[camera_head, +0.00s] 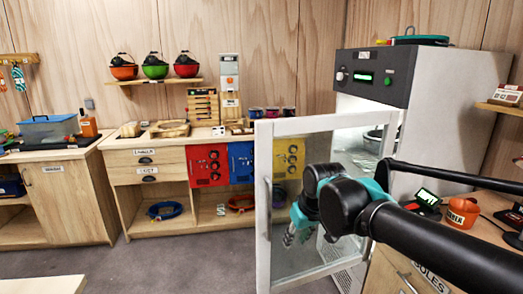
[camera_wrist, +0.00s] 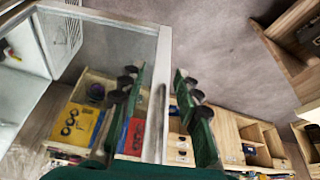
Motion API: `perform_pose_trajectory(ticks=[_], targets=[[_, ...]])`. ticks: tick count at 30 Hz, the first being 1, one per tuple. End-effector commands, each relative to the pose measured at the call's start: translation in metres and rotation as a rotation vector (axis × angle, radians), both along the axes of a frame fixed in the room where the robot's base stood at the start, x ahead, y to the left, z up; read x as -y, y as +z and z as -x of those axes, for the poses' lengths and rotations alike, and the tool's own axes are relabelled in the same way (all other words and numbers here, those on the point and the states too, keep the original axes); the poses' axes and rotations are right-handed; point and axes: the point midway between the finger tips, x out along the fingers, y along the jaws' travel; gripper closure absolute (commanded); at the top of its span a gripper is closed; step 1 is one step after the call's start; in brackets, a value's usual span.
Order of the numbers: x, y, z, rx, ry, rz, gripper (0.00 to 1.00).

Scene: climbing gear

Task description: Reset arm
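My gripper (camera_head: 298,236) is in front of the open glass door (camera_head: 262,200) of a tall grey cabinet (camera_head: 440,120), in the head view. In the wrist view my gripper (camera_wrist: 158,80) has its two green fingers with black pads spread apart. The door's pale upright edge (camera_wrist: 157,100) shows between the fingers. I cannot tell how near it is, but no grip on it shows. Nothing is held. My black and teal arm hides part of the cabinet opening.
A wooden counter (camera_head: 150,140) with red, blue and yellow panels stands behind the door. An orange mug (camera_head: 462,212) is on the right counter. Helmets sit on a wall shelf (camera_head: 155,82). Grey floor (camera_head: 180,262) is clear at front left.

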Motion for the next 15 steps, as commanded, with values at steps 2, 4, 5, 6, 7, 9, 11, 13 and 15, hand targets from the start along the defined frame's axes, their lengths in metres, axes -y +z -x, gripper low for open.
perform_pose_trajectory(ticks=[2,4,5,6,7,9,11,13,15], targets=[[0.017,-0.028,-0.008,-0.002,-0.07,0.001,0.68],[0.031,-0.051,-0.01,-0.004,-0.13,0.002,0.68],[0.037,-0.061,-0.01,-0.005,-0.153,0.003,0.68],[0.045,-0.072,-0.01,-0.005,-0.186,0.003,0.68],[0.051,-0.081,-0.008,-0.007,-0.21,0.002,0.68],[0.064,-0.099,-0.004,-0.008,-0.26,0.002,0.68],[0.073,-0.112,0.0,-0.009,-0.298,0.003,0.68],[0.081,-0.123,0.005,-0.009,-0.333,0.003,0.68],[0.087,-0.131,0.01,-0.01,-0.357,0.003,0.68]])
